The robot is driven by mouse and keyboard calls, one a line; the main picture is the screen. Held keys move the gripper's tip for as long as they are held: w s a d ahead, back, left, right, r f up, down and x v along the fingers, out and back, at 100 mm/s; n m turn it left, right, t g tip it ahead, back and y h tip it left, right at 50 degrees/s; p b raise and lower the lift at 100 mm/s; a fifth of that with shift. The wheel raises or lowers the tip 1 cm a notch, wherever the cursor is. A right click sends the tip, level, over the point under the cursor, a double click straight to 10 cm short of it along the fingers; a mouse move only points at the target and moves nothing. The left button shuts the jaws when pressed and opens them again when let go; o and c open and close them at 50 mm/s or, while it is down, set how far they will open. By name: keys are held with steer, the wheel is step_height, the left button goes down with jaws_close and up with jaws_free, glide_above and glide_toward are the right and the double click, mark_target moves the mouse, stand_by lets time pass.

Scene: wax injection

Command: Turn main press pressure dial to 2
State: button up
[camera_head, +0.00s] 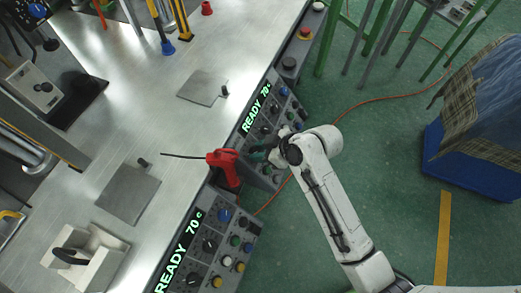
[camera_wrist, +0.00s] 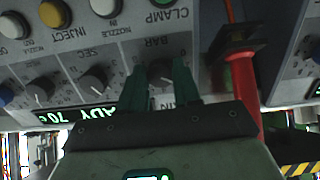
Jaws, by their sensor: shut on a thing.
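The control panel (camera_wrist: 110,50) fills the wrist view upside down. A black dial (camera_wrist: 162,74) with a number scale sits there, with "BAR" printed beside it and a partly covered label ending in "IN". My gripper (camera_wrist: 164,80) has its two green fingers on either side of this dial and is shut on it. The dial's pointer and setting cannot be read. In the head view my gripper (camera_head: 262,154) reaches the sloped panel (camera_head: 262,132) with the "READY 70c" display, and it hides the dial.
A red-handled tool (camera_head: 224,166) stands close to my gripper; its red part (camera_wrist: 242,88) also shows in the wrist view. Neighbouring dials (camera_wrist: 94,80) and a yellow button (camera_wrist: 54,13) are near. A blue crate (camera_head: 470,165) stands on the green floor at right.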

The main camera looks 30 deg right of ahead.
stand_by(0.4)
steer(key=o, duration=1.1)
steer(key=shift+c, duration=0.2)
steer(key=v, duration=1)
steer(key=shift+s+d+r, duration=0.2)
steer(key=shift+s+r, duration=0.05)
steer(key=shift+s, duration=0.05)
steer(key=s+d+f+m+g+h, duration=0.1)
steer(key=s+f+m+g+h, duration=0.1)
steer(key=s, duration=0.6)
steer(key=s+d+f+m+g+h, duration=0.2)
steer(key=s+f+m+g+h, duration=0.1)
steer(key=s, duration=0.6)
step_height(320, 180, down, 2)
steer(key=m+g, duration=0.1)
steer(key=m, duration=0.1)
steer(key=shift+m, duration=0.4)
